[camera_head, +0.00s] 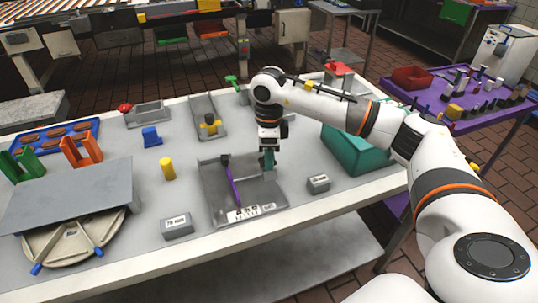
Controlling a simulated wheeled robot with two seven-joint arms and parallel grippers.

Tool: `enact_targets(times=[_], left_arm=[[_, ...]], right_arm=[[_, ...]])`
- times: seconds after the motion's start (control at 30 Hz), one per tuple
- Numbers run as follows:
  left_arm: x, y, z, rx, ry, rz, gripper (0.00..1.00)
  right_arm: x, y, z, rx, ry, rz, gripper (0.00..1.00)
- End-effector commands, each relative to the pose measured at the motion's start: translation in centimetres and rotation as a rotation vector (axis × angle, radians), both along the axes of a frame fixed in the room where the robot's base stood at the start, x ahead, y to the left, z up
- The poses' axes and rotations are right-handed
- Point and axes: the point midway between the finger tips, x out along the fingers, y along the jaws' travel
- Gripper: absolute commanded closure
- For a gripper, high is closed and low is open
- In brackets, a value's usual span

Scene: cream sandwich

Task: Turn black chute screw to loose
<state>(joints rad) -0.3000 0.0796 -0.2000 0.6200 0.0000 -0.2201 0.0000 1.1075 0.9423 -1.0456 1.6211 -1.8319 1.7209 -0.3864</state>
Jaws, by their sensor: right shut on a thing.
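A grey metal tray-like fixture (212,190) lies in the middle of the table, with a purple lever (233,184) on it. A small black knob (225,159), possibly the black chute screw, stands at the lever's upper end. My right gripper (268,160) points down at the fixture's upper right edge, to the right of the black knob and apart from it. It is shut on a small teal piece (269,160), mostly hidden by the gripper. My left gripper is not in view.
Labelled grey blocks (177,227) and (318,183) flank the fixture. A yellow cylinder (167,168) stands to its left and a teal bin (355,155) to its right. A purple cart (485,115) is at right.

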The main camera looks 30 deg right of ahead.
Motion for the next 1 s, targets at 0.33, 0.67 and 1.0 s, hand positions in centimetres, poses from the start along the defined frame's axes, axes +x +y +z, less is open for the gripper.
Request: enact_targets(times=[0.33,0.67,1.0], left_arm=[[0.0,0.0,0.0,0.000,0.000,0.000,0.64],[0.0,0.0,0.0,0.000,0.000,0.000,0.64],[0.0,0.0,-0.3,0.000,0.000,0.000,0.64]], right_arm=[[0.1,0.0,0.2,0.001,-0.007,0.007,0.80],[0.1,0.0,0.1,0.001,-0.004,0.006,0.36],[0.1,0.0,1.2,0.000,-0.005,0.007,0.36]])
